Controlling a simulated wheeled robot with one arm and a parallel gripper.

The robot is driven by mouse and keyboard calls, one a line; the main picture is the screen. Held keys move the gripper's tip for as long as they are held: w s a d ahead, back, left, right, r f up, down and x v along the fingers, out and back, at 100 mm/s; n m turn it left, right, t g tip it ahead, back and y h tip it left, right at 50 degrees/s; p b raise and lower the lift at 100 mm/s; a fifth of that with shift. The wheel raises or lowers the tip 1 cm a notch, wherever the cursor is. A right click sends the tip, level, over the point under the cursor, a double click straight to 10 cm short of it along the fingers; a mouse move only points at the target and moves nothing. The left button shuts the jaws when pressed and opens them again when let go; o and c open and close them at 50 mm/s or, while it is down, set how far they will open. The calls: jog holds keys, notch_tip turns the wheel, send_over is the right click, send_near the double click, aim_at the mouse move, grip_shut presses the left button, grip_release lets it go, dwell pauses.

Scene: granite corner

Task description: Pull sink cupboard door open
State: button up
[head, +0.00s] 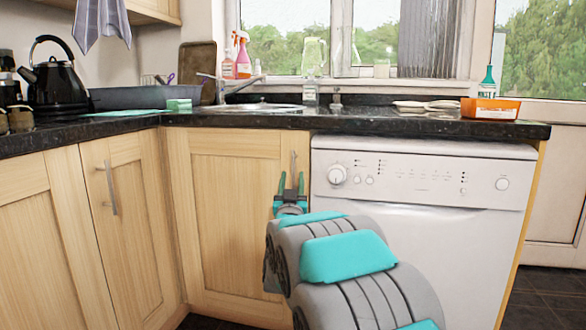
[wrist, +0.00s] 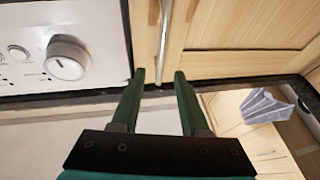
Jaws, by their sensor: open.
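The sink cupboard door (head: 235,210) is pale wood with a framed panel. It is shut, below the sink and left of the white dishwasher. Its slim vertical metal handle (head: 294,160) is near the door's upper right edge. My gripper (head: 291,183) is in front of the handle, with its green fingers apart and partly covering the handle's lower part. In the wrist view, the door (wrist: 240,28) is at the upper right. The handle (wrist: 165,35) lines up with the gap between the open fingertips (wrist: 160,76). I cannot tell whether it is between them.
The white dishwasher (head: 420,215) stands directly right of the door; its knob also shows in the wrist view (wrist: 67,57). Another cupboard (head: 125,220) with a bar handle meets it at the left corner. The black worktop (head: 350,123) overhangs above. An orange box (head: 490,108) sits on it.

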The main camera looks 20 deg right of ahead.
aim_at(292, 167)
jog(key=shift+x, duration=3.05)
jog(key=shift+c, duration=0.2)
grip_shut()
jog(key=shift+a, duration=0.15)
